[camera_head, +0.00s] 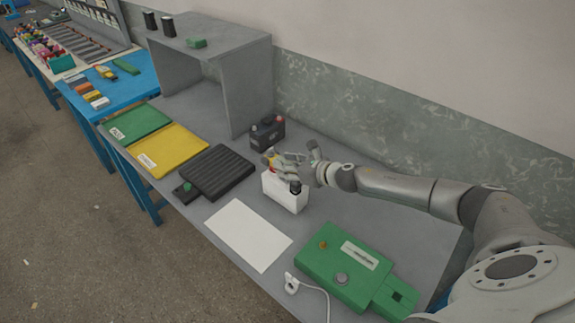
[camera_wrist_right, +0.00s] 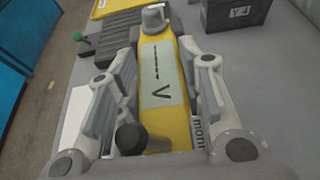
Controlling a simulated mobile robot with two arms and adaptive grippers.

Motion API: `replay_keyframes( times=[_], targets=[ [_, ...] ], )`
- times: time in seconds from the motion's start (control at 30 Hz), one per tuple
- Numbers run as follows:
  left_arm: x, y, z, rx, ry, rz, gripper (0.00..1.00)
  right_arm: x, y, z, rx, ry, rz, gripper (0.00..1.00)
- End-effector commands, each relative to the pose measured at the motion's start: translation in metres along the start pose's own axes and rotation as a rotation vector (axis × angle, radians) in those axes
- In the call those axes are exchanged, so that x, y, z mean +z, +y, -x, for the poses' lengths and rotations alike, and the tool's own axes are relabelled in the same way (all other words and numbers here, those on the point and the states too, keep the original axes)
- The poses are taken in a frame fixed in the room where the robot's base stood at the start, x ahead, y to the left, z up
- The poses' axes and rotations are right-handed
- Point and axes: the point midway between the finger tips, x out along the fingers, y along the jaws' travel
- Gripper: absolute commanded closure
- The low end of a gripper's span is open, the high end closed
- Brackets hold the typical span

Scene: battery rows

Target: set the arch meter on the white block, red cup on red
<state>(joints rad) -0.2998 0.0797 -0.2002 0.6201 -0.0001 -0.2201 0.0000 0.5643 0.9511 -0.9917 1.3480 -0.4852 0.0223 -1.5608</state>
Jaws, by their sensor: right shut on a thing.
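My right gripper (camera_head: 283,160) is shut on the arch meter, a yellow bar with a pale V-marked face (camera_wrist_right: 160,75). In the head view, fingers hide most of the meter (camera_head: 269,153). The white block (camera_head: 286,194) stands upright on the grey bench directly beneath the gripper. A red part (camera_head: 273,171) shows at its left end and a black part (camera_head: 296,187) at its right end. In the wrist view, a dark cylinder (camera_wrist_right: 130,138) is at the meter's near end and a grey knob at its far end. I cannot tell whether the cups touch the block's terminals.
A dark battery (camera_head: 267,134) stands behind the block. A black ribbed pad (camera_head: 217,172), yellow mat (camera_head: 168,150) and green mat (camera_head: 135,124) lie left. A white sheet (camera_head: 248,235) and green device (camera_head: 345,265) lie in front. A grey shelf (camera_head: 247,87) rises at the back.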

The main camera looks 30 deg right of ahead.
Motion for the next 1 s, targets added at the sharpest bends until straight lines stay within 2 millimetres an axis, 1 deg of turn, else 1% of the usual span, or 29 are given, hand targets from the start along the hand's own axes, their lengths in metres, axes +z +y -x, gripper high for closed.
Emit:
replay_keyframes(
  times=[0.47,0.5,0.67,0.7,1.0],
  targets=[
    [0.001,0.000,-0.012,0.000,0.000,0.000,0.60,-0.011,0.000,-0.005,0.000,-0.002,0.001,0.99],
    [0.001,0.000,-0.011,0.000,0.000,0.000,0.60,-0.010,0.000,-0.005,0.000,-0.002,0.001,0.62],
    [0.001,0.000,-0.010,0.000,0.000,0.000,0.60,-0.010,0.000,-0.005,0.000,-0.002,0.001,0.42],
    [0.001,0.000,-0.010,0.000,0.000,0.000,0.60,-0.010,0.000,-0.005,0.000,-0.001,0.001,0.40],
    [0.003,-0.002,-0.011,-0.002,-0.002,0.000,0.60,-0.012,0.000,-0.004,0.000,0.002,0.000,0.40]
  ],
)
